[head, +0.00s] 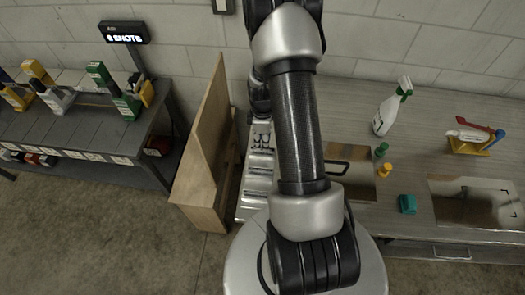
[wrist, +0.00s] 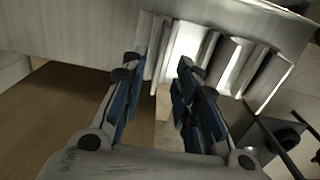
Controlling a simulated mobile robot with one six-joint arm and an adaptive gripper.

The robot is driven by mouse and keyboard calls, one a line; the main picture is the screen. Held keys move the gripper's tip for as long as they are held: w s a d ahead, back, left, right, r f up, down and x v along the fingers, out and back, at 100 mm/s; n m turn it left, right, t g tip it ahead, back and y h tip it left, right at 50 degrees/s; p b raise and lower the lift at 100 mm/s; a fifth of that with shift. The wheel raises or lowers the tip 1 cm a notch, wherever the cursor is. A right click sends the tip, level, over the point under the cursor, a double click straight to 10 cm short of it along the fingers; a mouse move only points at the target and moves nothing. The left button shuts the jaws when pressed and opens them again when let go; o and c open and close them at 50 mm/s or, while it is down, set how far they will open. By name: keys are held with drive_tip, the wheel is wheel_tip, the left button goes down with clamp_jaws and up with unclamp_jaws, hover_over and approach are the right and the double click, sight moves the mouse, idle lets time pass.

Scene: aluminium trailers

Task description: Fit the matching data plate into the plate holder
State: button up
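My gripper (wrist: 157,78) is open in the wrist view, with blue pads on its two fingers and a gap between them. Its tips are close to a pale metal piece with upright slots or dividers (wrist: 240,66); I cannot tell if they touch it. I cannot tell whether this piece is the plate holder or a rack of plates. In the head view a slotted metal strip (head: 257,172) lies left of my arm. My gripper is hidden there behind the arm. No data plate can be made out with certainty, and no plate marking is readable.
A tall wooden panel (head: 205,145) stands left of the metal strip. The right bench holds a spray bottle (head: 388,110), a teal block (head: 407,204), green and yellow small items, and a tool stand (head: 471,143). A dark table (head: 75,125) with scanner-like tools is at left.

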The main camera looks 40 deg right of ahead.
wheel_tip(320, 180, down, 5)
drive_tip(key=shift+f, duration=0.1)
idle(0.3)
clamp_jaws()
idle(0.4)
